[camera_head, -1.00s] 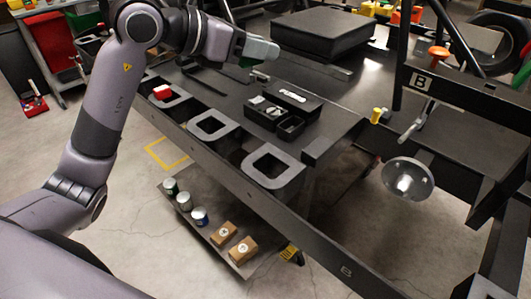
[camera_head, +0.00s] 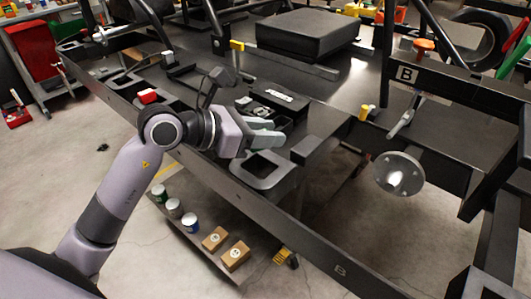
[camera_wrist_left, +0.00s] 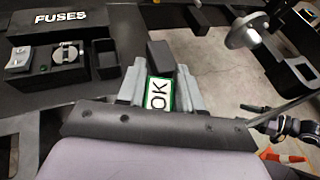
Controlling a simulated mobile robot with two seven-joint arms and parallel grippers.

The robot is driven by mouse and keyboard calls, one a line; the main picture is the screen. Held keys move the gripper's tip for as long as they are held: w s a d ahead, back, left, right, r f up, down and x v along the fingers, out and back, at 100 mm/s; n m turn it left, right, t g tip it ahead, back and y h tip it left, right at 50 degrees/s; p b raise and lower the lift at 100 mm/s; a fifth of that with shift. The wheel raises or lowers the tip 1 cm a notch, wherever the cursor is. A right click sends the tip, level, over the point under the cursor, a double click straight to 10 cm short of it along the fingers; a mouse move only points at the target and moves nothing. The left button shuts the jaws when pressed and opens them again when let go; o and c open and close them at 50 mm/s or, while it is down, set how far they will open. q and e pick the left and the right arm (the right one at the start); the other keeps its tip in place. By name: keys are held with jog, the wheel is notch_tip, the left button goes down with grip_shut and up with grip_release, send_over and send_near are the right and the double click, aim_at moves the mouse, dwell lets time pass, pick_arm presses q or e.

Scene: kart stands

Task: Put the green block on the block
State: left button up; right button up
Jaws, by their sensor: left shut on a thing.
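My left gripper (camera_head: 272,134) is shut on the green block (camera_wrist_left: 160,95), which has a white face marked "OK". The block shows between the two grey fingers in the left wrist view and is hidden behind the fingers in the head view. The gripper hangs over the bench near a square-holed stand (camera_head: 262,170). A plain dark block (camera_head: 304,150) lies at the bench edge just beyond the fingertips; it also shows in the left wrist view (camera_wrist_left: 160,57).
A black fuse box (camera_wrist_left: 45,58) stands close to the left of the gripper. A dark frame post (camera_head: 455,95) and a round metal plate (camera_head: 398,173) are at the right. A lower shelf holds cans (camera_head: 190,222) and cardboard boxes (camera_head: 235,254).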

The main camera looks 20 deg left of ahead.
aim_at(266, 163)
pick_arm(q)
jog(key=shift+f, duration=2.5)
jog(key=shift+f+b, duration=0.1)
jog(key=shift+b, duration=0.25)
jog(key=shift+f, duration=0.15)
jog(key=o, duration=1)
jog(key=shift+r, duration=0.2)
jog(key=shift+a+r, duration=0.1)
jog(key=shift+r, duration=0.05)
jog(key=shift+b+v, duration=0.3)
jog(key=shift+v, duration=5.6)
